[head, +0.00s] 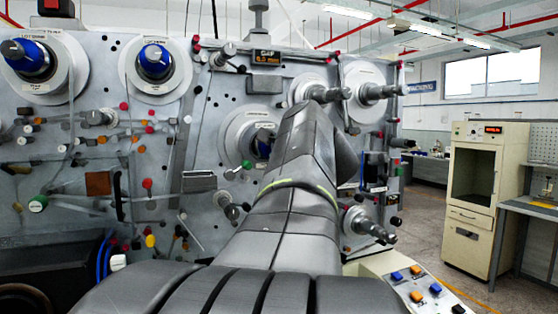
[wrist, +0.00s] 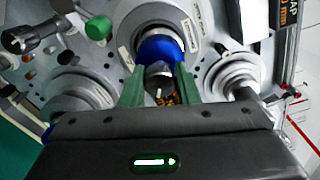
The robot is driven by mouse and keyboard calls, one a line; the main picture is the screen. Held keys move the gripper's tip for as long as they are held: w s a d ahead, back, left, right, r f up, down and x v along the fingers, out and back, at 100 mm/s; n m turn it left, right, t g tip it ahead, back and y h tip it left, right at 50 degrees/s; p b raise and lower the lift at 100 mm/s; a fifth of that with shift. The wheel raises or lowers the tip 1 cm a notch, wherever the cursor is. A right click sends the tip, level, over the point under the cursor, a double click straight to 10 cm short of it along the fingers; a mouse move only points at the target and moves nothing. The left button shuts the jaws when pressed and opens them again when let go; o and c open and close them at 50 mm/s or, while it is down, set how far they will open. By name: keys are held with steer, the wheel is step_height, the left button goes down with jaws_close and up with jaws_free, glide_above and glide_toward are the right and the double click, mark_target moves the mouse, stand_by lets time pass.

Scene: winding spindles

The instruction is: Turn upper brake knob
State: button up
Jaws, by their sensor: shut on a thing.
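In the wrist view my gripper (wrist: 159,75) has its two green fingers either side of a dark rounded knob (wrist: 158,72) and is shut on it. The knob sits in front of a blue hub (wrist: 156,48) at the middle of a pale round flange (wrist: 188,20). In the head view my arm reaches to the machine's grey panel and hides most of the gripper and the knob. Part of the blue hub (head: 264,149) shows left of the arm. I cannot read any label naming the knob.
Two white reels with blue hubs (head: 153,62) are at the panel's upper left. Metal spindles (head: 378,92) project at the right, one lower (head: 370,226). A green knob (wrist: 98,27) stands near the fingers. A control box with buttons (head: 415,284) is at lower right.

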steer(key=n+b, duration=0.4)
steer(key=n, duration=0.1)
steer(key=shift+f, duration=0.2)
steer(key=shift+n, duration=0.3)
steer(key=o, duration=1)
steer(key=shift+r, duration=0.1)
steer(key=shift+c, duration=0.2)
steer(key=shift+s+d, duration=0.1)
steer(key=b+v, duration=0.3)
steer(key=v, duration=1)
steer(key=shift+s, duration=0.25)
steer(key=shift+d, duration=0.1)
